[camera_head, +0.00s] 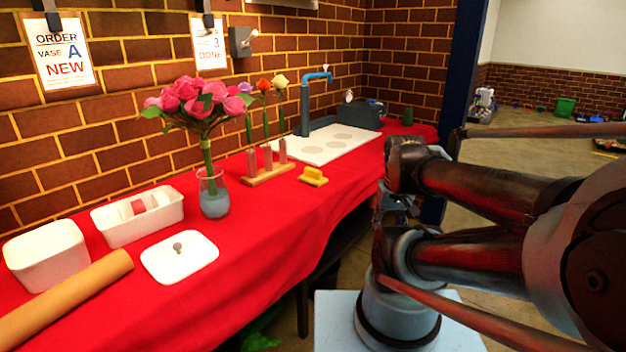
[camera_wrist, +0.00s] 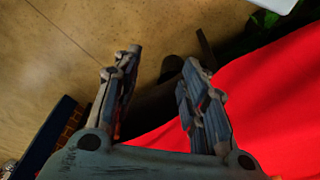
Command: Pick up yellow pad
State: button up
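The yellow pad (camera_head: 313,176) is a small yellow block with a raised top. It lies on the red-covered table (camera_head: 262,225) in the head view, right of the wooden flower rack and in front of the white board. My gripper shows in the wrist view (camera_wrist: 160,80) with its two fingers spread apart and nothing between them. It is beside the table edge, over the floor and the cloth's border. The pad is not in the wrist view. In the head view my arm fills the right side, right of the pad and apart from it, and the fingers are hard to make out.
A glass vase (camera_head: 213,196) with pink flowers stands left of the pad. The wooden rack (camera_head: 269,174) holds single flowers in tubes. A white board (camera_head: 325,143) and blue tap (camera_head: 306,100) are behind. White boxes (camera_head: 138,214) and a lid (camera_head: 180,256) lie left. Cloth in front of the pad is clear.

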notch_tip(320, 180, up, 19)
jog(key=n+g, duration=0.2)
jog(key=n, duration=0.8)
send_over(313, 169)
jog(key=f, duration=1.1)
jog(key=shift+d, duration=0.3)
jog(key=shift+a+f, duration=0.2)
jog(key=shift+f, duration=1.15)
jog(key=shift+a+f, duration=0.15)
jog(key=shift+f, duration=1.2)
grip_shut()
